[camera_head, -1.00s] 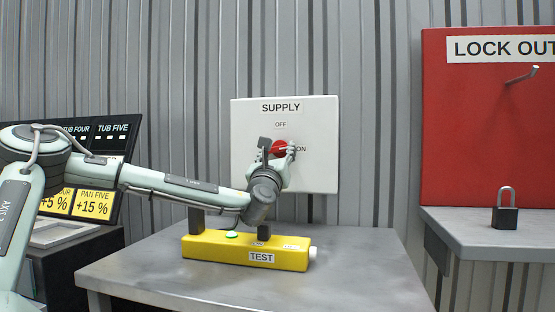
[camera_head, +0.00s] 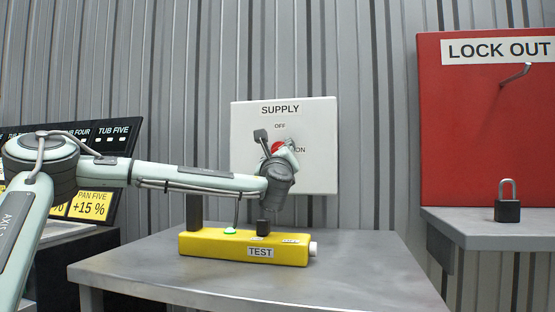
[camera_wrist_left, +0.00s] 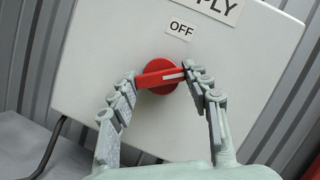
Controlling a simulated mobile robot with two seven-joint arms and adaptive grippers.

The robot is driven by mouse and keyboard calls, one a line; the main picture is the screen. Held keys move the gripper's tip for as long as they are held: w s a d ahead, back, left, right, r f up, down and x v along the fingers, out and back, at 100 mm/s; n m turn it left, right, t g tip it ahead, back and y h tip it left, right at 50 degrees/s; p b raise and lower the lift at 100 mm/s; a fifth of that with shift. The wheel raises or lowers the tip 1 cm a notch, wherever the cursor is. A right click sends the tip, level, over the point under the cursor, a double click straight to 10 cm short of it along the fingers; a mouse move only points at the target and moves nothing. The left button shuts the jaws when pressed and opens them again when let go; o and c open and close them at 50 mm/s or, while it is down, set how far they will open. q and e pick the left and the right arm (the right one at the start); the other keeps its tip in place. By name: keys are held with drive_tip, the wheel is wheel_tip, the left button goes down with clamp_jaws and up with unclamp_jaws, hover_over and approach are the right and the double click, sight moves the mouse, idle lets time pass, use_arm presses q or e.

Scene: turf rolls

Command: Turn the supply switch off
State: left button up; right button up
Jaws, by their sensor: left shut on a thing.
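The white supply box (camera_head: 318,170) hangs on the wall with an OFF label above its red rotary switch (camera_head: 277,146) and ON to the right. My left gripper (camera_head: 279,151) is at the switch and hides part of it. In the left wrist view, the two fingers of the gripper (camera_wrist_left: 160,76) are shut on the two ends of the red switch handle (camera_wrist_left: 158,90). The handle's white mark points right, tilted somewhat up from the ON side toward OFF (camera_wrist_left: 181,28). My right gripper is not in view.
A yellow test box (camera_head: 215,245) stands on the grey table (camera_head: 340,285) below the supply box. At the right, a black padlock (camera_head: 507,211) stands on a shelf (camera_head: 485,234) under the red lock-out board (camera_head: 470,130). A tub display is at the left.

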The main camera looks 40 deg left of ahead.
use_arm(q)
drive_tip(key=n+g, duration=0.1)
drive_tip(key=n, duration=0.3)
drive_tip(key=n+g, duration=0.2)
drive_tip(key=n, duration=0.2)
drive_tip(key=n+g+b, duration=0.1)
drive_tip(key=n, duration=0.3)
drive_tip(key=shift+w+d+r+n+g, duration=0.1)
drive_tip(key=shift+d+r+n+g, duration=0.05)
drive_tip(key=shift+r+n+g, duration=0.2)
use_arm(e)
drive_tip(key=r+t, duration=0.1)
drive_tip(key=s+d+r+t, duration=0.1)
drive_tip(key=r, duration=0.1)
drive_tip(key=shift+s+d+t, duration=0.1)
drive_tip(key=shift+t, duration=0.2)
use_arm(q)
drive_tip(key=shift+f, duration=0.1)
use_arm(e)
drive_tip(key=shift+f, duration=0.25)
use_arm(q)
drive_tip(key=o, duration=1.2)
drive_tip(key=shift+c, duration=0.2)
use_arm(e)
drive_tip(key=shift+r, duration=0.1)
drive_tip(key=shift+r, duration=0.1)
